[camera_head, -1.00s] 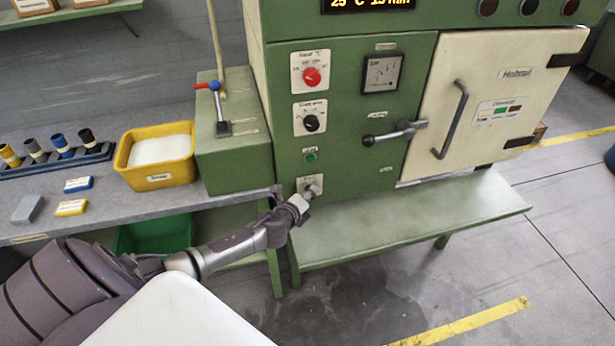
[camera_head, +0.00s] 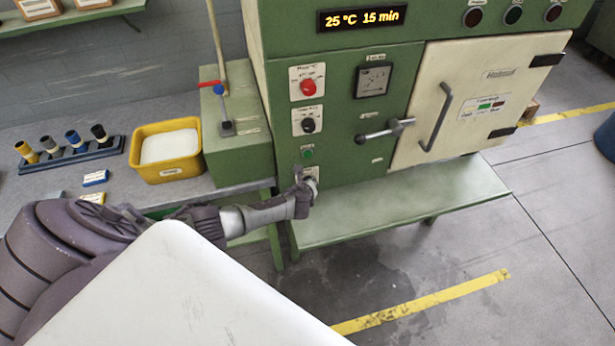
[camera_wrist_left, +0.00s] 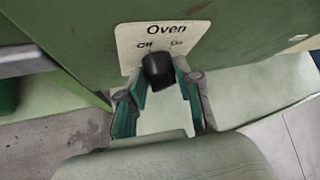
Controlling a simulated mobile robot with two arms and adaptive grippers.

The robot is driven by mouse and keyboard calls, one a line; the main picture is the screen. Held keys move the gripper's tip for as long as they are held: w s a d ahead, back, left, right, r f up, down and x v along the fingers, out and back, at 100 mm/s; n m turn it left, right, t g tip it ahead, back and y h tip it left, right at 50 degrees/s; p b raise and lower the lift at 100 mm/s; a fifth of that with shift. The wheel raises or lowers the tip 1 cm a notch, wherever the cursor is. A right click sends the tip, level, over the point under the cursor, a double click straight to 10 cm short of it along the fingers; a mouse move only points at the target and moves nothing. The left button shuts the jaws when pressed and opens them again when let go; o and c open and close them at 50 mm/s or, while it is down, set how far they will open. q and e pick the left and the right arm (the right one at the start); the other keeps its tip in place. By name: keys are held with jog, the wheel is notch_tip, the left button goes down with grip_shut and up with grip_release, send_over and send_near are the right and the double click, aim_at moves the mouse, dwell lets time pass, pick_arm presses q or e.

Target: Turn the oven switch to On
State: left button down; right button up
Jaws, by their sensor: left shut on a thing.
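The oven switch is a black knob (camera_wrist_left: 157,70) on a white plate marked "Oven" (camera_wrist_left: 165,38), with "Off" at left and "On" at right. It is low on the front of the green machine (camera_head: 345,130). My left gripper (camera_wrist_left: 163,76) is shut on the knob, a teal-padded finger at each side. I cannot tell which mark the knob points to. In the head view my left gripper (camera_head: 308,183) is at the plate and hides most of it. My right gripper is not in view.
Above the switch are a green button (camera_head: 307,154), a black dial (camera_head: 308,125) and a red dial (camera_head: 309,88). A green bench (camera_head: 430,195) runs below the machine. A yellow bin (camera_head: 168,175) stands on the table at left. Floor at right is open.

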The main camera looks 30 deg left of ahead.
pick_arm(q)
jog(key=shift+s+f, duration=0.1)
jog(key=c, duration=0.8)
grip_release()
jog(key=v, duration=1.2)
